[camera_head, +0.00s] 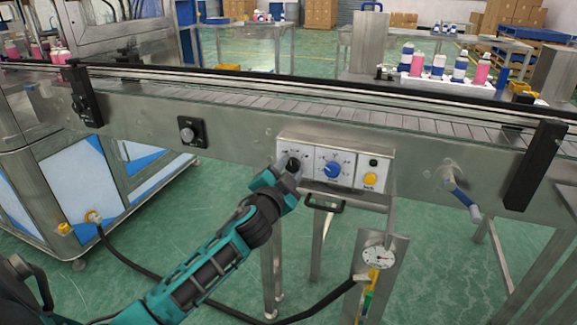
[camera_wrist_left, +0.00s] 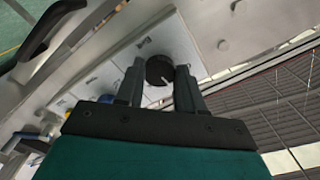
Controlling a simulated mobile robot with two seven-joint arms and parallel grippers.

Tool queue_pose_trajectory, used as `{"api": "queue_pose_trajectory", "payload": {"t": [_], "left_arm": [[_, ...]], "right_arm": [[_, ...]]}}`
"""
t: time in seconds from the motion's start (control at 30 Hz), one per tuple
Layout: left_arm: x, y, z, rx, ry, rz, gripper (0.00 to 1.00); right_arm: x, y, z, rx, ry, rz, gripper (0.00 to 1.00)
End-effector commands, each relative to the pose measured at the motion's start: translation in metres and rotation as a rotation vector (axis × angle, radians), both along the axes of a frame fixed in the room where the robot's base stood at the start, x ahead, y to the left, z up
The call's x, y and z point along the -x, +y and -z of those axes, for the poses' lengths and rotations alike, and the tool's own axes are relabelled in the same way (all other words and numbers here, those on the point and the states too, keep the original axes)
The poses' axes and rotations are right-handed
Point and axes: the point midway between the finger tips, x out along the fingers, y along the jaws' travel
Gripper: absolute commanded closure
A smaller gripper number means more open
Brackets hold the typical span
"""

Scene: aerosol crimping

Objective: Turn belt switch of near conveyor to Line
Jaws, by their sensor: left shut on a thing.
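The near conveyor (camera_head: 240,128) runs across the head view, with a control box (camera_head: 345,181) on its front side. The box's left panel has a black knob, the belt switch (camera_wrist_left: 160,70), with a white pointer mark in the left wrist view. My left gripper (camera_head: 290,167) is at that knob and shut on it, one finger on each side in the wrist view. In the head view the gripper covers much of the knob, and the label text is too small to read. My right gripper is not in view.
Beside the switch are a blue knob (camera_head: 333,170) and a yellow button (camera_head: 370,179). A black handle (camera_head: 324,205) sits below the box. A gauge (camera_head: 376,257) stands below.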

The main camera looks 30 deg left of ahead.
Motion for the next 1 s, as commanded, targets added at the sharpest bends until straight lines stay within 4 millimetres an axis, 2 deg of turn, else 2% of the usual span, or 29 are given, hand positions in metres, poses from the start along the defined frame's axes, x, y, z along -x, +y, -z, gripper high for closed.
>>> {"api": "queue_pose_trajectory", "payload": {"t": [0.3,0.8,0.83,1.0], "left_arm": [[0.0002,0.0000,-0.0001,-0.110,0.027,-0.001,0.93],[0.0002,-0.0001,0.0004,-0.128,0.032,0.001,0.93],[0.0002,-0.0001,0.0004,-0.128,0.032,0.001,0.62],[0.0001,0.0000,0.0003,-0.127,0.031,0.000,0.46]], "right_arm": [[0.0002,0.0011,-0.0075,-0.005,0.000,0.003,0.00],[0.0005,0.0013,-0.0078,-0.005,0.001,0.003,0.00],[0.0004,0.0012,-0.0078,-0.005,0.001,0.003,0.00],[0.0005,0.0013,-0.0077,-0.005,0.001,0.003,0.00]]}}
